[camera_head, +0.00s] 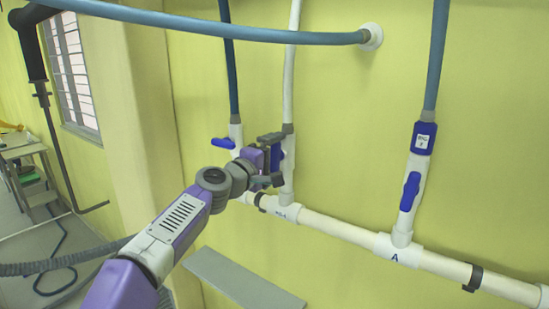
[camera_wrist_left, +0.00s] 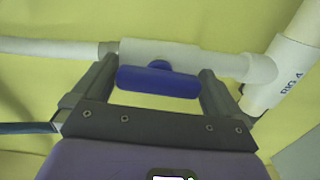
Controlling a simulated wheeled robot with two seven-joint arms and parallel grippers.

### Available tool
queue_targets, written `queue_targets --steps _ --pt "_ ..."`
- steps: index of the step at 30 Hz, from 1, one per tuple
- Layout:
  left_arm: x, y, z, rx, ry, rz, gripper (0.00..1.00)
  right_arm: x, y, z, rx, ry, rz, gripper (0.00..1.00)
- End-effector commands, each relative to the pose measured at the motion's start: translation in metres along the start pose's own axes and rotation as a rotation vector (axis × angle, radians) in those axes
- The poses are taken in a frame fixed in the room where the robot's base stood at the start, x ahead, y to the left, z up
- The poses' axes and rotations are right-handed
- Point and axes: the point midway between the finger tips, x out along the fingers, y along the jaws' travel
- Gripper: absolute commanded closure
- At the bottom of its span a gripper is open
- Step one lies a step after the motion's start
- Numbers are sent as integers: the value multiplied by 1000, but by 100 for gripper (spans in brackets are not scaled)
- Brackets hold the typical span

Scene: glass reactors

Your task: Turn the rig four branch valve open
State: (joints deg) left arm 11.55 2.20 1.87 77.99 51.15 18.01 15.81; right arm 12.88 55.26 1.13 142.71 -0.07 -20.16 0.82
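The rig four branch valve is a white valve body (camera_wrist_left: 190,58) on a branch rising from a tee marked RIG 4 (camera_wrist_left: 291,84). Its blue handle (camera_wrist_left: 158,81) lies roughly along the branch in the left wrist view. My left gripper (camera_head: 272,160) is at this branch in the head view and hides much of the valve; part of the blue handle (camera_head: 289,152) shows behind it. In the left wrist view the gripper (camera_wrist_left: 155,78) is open, with one finger near each end of the handle. Whether either finger touches it is unclear. My right gripper is out of view.
A neighbouring branch at left has a crosswise blue handle (camera_head: 222,143). Another at right, above the tee marked A, has its blue handle (camera_head: 411,190) along the pipe. The white main pipe (camera_head: 340,229) runs below. A blue hose (camera_head: 220,28) crosses above. A grey shelf (camera_head: 243,281) sits low.

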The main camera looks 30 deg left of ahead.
Motion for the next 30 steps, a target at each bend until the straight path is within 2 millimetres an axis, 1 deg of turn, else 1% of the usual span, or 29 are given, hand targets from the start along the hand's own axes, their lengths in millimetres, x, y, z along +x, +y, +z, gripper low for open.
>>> queue_targets --steps 2,5,12,15,18,22,30 --pt "-2 0 0 1 1 1 0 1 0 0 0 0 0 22" --pt "-12 0 0 1 2 2 0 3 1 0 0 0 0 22" --pt "-50 -1 0 0 2 2 0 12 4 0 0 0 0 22" --pt "-63 0 0 0 1 1 0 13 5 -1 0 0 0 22" --pt "-72 0 0 0 1 1 0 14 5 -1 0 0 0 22" --pt "-76 0 0 0 0 -1 0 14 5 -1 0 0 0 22" --pt "-76 0 0 0 0 -1 0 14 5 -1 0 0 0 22"
